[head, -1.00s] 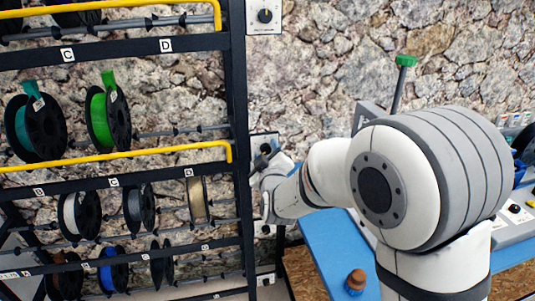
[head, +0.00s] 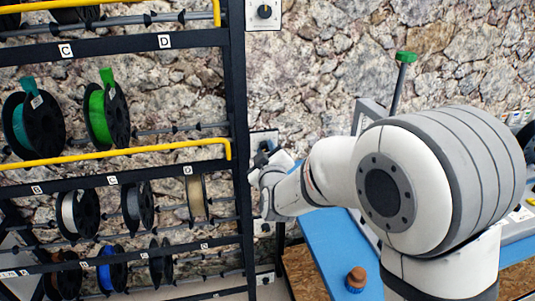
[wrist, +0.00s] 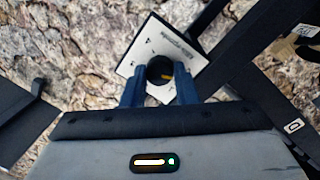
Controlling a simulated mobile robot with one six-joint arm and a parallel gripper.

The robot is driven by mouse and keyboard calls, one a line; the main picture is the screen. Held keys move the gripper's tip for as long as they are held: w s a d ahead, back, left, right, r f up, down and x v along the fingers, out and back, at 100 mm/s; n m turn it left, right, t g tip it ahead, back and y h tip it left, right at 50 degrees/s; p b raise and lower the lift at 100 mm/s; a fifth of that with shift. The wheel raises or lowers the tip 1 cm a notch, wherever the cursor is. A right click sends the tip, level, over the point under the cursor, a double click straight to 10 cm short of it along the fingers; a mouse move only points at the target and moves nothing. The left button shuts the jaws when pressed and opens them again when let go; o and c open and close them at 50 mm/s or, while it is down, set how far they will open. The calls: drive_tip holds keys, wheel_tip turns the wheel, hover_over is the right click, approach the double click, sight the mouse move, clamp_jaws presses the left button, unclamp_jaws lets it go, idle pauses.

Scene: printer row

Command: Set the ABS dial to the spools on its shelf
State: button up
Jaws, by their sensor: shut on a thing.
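A black dial knob (wrist: 160,68) with a yellow-orange pointer mark sits on a white plate (wrist: 138,48) in the wrist view. The plate has small marks around the knob and lettering too small to read. My gripper (wrist: 159,84) is shut on the knob, one blue finger on each side. In the head view my gripper (head: 266,160) is at the plate beside the rack's right post and hides most of the dial. On the rack, a teal spool (head: 40,122) and a green spool (head: 107,115) hang above white (head: 76,213), dark grey (head: 137,205) and tan (head: 196,198) spools.
The dark rack post (head: 238,150) stands just left of my gripper. Another dial (head: 264,12) is higher on the wall, and plates show lower down. A blue surface (head: 335,245) with a brown-topped bottle (head: 356,280) lies below my arm.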

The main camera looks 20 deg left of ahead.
drive_tip(key=m+b, duration=0.5)
drive_tip(key=b, duration=0.1)
drive_tip(key=shift+w+m+g+b, duration=0.1)
drive_tip(key=shift+m+g+b, duration=0.2)
drive_tip(key=shift+g+b, duration=0.1)
drive_tip(key=m+b, duration=0.5)
drive_tip(key=b, duration=0.2)
drive_tip(key=shift+d+r+m+g+y, duration=0.15)
drive_tip(key=shift+m+g+y, duration=0.15)
drive_tip(key=shift+m+g, duration=0.1)
drive_tip(key=m+b, duration=0.5)
drive_tip(key=b, duration=0.4)
drive_tip(key=shift+w+d+m+y, duration=0.1)
drive_tip(key=shift+d+m+y, duration=0.05)
drive_tip(key=shift+m+y, duration=0.25)
drive_tip(key=m+b, duration=0.4)
drive_tip(key=shift+r+g+y+b, duration=0.15)
drive_tip(key=shift+g+y+b, duration=0.15)
drive_tip(key=shift+g+b, duration=0.1)
drive_tip(key=shift+d, duration=0.1)
drive_tip(key=o, duration=0.7)
drive_tip(key=shift+w, duration=0.1)
drive_tip(key=shift+c, duration=0.2)
drive_tip(key=o, duration=0.3)
drive_tip(key=shift+v, duration=3.9)
